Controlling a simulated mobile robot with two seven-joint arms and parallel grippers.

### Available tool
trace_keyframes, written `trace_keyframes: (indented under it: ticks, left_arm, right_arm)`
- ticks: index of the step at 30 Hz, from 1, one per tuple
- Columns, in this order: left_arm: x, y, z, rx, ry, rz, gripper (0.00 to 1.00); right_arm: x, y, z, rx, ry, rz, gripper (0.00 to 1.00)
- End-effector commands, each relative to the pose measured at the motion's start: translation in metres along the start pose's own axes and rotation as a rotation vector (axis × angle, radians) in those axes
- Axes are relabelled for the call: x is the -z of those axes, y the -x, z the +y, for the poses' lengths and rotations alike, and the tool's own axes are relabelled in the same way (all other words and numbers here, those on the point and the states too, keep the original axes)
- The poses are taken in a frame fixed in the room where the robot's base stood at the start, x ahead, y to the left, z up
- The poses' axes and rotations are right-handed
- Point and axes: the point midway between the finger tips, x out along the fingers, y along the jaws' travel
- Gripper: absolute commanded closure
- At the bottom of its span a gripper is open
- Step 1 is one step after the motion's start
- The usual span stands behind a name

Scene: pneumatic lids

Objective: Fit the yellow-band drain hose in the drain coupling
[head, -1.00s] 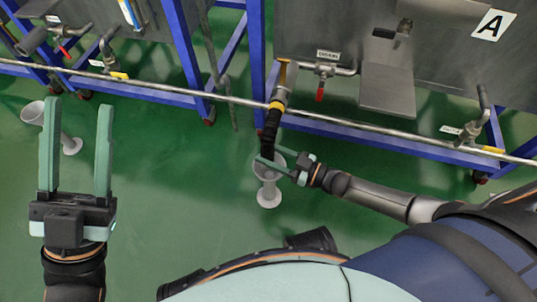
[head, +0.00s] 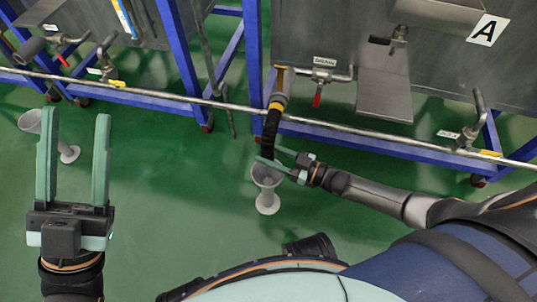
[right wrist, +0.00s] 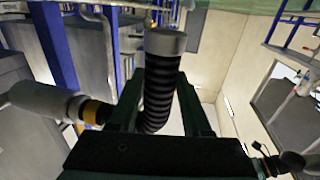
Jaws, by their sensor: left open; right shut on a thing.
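The black ribbed drain hose (head: 271,130) hangs from a grey pipe on the tank at the back, with a yellow band (head: 276,106) near its top. My right gripper (head: 273,160) is shut around its lower part. In the right wrist view the hose (right wrist: 158,95) passes between the fingers, and its grey end cuff (right wrist: 165,41) sticks out beyond them. A grey funnel-topped stand (head: 267,190), seemingly the drain coupling, stands on the floor just below the gripper. The gripper partly hides its mouth, and I cannot tell whether the cuff touches it. My left gripper (head: 74,155) is open and empty.
A steel rail (head: 350,128) crosses in front of the blue-framed tanks. A red-handled valve (head: 318,90) is right of the hose. Another grey stand (head: 50,130) is behind my left gripper. Green floor (head: 180,180) lies clear between the grippers.

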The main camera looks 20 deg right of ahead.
Motion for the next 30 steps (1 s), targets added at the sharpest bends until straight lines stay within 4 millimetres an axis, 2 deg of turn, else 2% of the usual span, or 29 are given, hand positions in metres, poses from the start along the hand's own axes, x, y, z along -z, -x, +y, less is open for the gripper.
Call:
trace_keyframes:
  ticks: [2,10,20,23,30]
  left_arm:
    - [0.000,0.000,0.000,0.000,0.000,0.000,0.50]
    - [0.000,0.000,0.000,0.000,0.000,0.000,0.50]
    - [0.001,-0.001,-0.001,0.000,0.001,0.000,0.50]
    - [0.005,-0.004,-0.003,0.001,0.003,0.001,0.50]
    - [0.015,-0.013,-0.009,0.009,0.016,0.008,0.50]
  right_arm:
    - [0.002,-0.001,0.001,0.001,0.002,0.005,0.47]
    - [0.001,-0.001,0.000,0.001,0.001,0.002,0.17]
    - [-0.001,0.005,0.000,-0.001,-0.001,-0.004,0.17]
    - [0.001,0.017,0.000,-0.001,-0.001,-0.004,0.17]
    - [0.001,0.068,0.000,-0.001,0.000,-0.005,0.17]
